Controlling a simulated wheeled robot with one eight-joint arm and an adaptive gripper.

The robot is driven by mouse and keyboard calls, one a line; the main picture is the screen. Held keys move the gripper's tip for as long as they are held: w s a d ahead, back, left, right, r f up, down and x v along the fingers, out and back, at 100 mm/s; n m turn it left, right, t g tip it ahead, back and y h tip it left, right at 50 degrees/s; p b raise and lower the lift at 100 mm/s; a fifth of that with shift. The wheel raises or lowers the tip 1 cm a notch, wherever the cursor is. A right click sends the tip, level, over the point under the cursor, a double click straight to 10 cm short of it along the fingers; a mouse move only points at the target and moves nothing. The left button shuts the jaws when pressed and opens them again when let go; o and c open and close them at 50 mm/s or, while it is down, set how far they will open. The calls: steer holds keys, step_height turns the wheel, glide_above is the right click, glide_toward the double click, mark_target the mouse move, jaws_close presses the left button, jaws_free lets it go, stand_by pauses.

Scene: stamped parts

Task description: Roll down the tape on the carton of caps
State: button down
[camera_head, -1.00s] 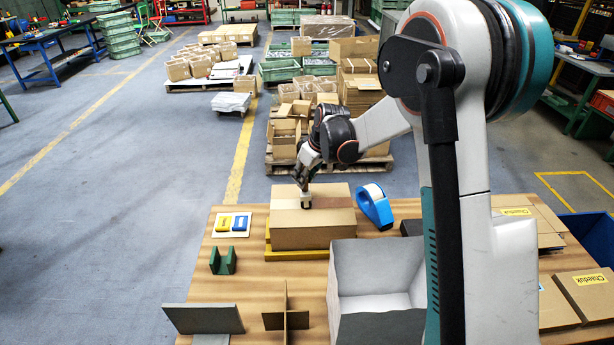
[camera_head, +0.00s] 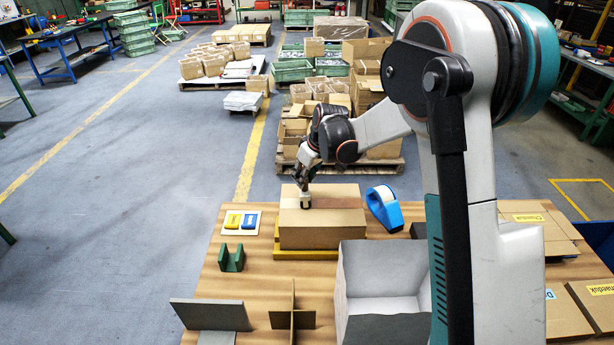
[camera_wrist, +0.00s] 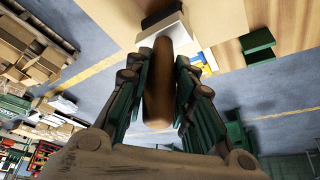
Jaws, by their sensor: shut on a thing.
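The closed brown carton (camera_head: 335,232) sits on a yellow base (camera_head: 290,253) on the wooden table. My gripper (camera_head: 307,180) is over the left part of its top, pointing down. In the wrist view my gripper (camera_wrist: 158,95) is shut on the brown handle (camera_wrist: 158,75) of a tool, likely a hand roller. The tool's pale, dark-topped end (camera_wrist: 163,27) is at the carton top (camera_wrist: 215,18); in the head view it appears to touch it. I cannot clearly make out the tape on the carton. No caps show.
A blue tape dispenser (camera_head: 385,212) stands right of the carton. A green cradle (camera_head: 231,260) and a white plate (camera_head: 240,222) with yellow and blue pieces lie left. A grey open bin (camera_head: 372,260), crossed dividers (camera_head: 292,318) and a grey panel (camera_head: 210,314) are in front.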

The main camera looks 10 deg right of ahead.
steer(key=a, duration=0.4)
steer(key=shift+w, duration=0.4)
stand_by(0.4)
steer(key=a, duration=0.4)
steer(key=shift+w+r, duration=0.1)
steer(key=shift+w, duration=0.3)
stand_by(0.5)
step_height(320, 180, up, 7)
steer(key=p, duration=0.3)
stand_by(0.6)
